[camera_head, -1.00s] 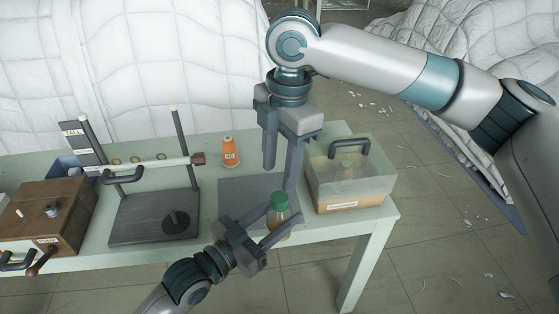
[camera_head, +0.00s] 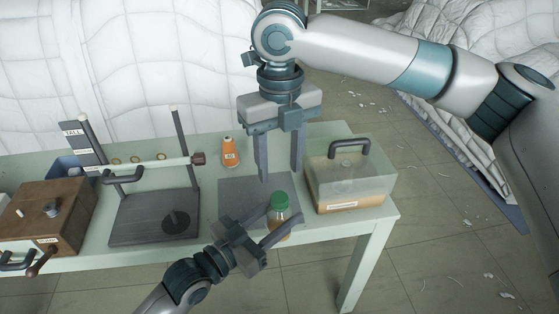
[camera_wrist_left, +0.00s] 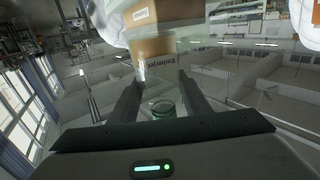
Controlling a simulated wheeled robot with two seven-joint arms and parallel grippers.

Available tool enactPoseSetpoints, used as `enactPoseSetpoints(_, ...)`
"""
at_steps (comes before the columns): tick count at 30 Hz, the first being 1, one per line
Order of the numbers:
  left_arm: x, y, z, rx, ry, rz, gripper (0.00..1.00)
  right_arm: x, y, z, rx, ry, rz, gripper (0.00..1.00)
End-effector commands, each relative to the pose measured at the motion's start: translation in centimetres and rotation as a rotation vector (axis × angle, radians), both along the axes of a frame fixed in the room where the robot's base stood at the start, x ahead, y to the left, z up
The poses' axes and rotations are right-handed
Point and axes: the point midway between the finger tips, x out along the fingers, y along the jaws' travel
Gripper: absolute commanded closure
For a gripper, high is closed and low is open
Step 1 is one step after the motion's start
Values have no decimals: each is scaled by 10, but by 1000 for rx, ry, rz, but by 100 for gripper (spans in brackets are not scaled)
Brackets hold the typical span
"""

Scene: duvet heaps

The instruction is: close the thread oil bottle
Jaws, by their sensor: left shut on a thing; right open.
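The thread oil bottle (camera_head: 280,223), amber with a green cap (camera_head: 279,200) on its top, is upright at the table's front edge. I cannot tell how tight the cap is. My left gripper (camera_head: 283,215) is shut on the bottle's body from the lower left. The left wrist view shows a round green part (camera_wrist_left: 162,108) between the fingers. My right gripper (camera_head: 279,177) is open and empty, pointing down above the cap, its two fingers spread left and right and apart from it.
A clear-lidded box (camera_head: 350,184) with a dark handle stands close on the right. An orange thread spool (camera_head: 230,152) stands behind the grey mat (camera_head: 236,190). A dark stand (camera_head: 153,220) and a wooden box (camera_head: 45,215) fill the left of the pale green table (camera_head: 335,226).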

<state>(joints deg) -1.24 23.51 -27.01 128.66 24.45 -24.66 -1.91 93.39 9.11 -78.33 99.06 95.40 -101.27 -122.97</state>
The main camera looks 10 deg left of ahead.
Motion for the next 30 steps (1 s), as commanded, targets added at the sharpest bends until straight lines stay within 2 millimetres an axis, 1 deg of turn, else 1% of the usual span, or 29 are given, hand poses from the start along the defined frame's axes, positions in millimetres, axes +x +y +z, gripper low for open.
enactPoseSetpoints(3, 0, 0, 0, -1, -1, 0, 100, 0, 0, 1, -3, -1, 60, 56)
enactPoseSetpoints(6, 0, 0, 0, -1, -1, 0, 100, 0, 0, 1, -4, -2, 81, 56)
enactPoseSetpoints(19, 0, 0, 0, -1, -1, 0, 100, 0, 0, -2, -4, -1, 83, 56)
enactPoseSetpoints(23, 0, 0, 0, -1, -1, 0, 100, 0, 0, -9, -4, 1, 83, 56)
enactPoseSetpoints(26, 0, 0, 0, -1, -1, 0, 100, 0, 0, -18, -4, 1, 83, 56)
enactPoseSetpoints(30, 0, 0, 0, -1, -1, 0, 100, -1, 0, -35, -4, 1, 83, 56)
